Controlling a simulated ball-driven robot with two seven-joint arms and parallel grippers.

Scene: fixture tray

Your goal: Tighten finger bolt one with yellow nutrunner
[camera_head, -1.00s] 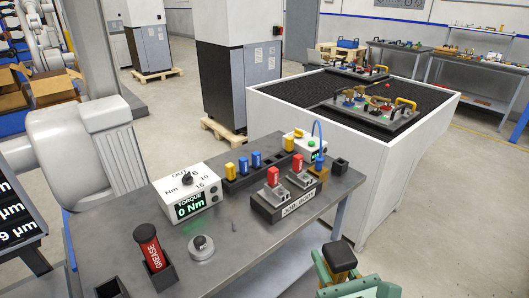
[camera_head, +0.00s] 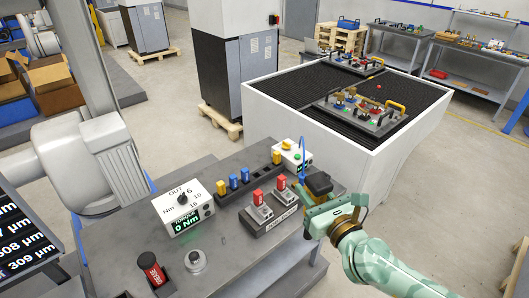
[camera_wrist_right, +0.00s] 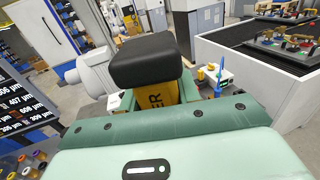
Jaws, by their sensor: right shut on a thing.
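My right gripper (camera_head: 320,206) is shut on the yellow nutrunner (camera_wrist_right: 168,98), which shows in the right wrist view with a black top and part of some lettering. In the head view the black top of the nutrunner (camera_head: 319,183) stands above the jaws, over the right end of the grey workbench. The nutrunner's lower end is hidden. Finger bolt one is too small to pick out. My left gripper is not in view.
On the grey workbench (camera_head: 215,262) stand a torque box (camera_head: 170,207) reading 0 Nm, a rack with yellow and blue pieces, a stand with red pieces, and a red grease can (camera_head: 152,268). A blue hose (camera_head: 302,160) rises close to the gripper. A second tray (camera_head: 355,64) lies farther back.

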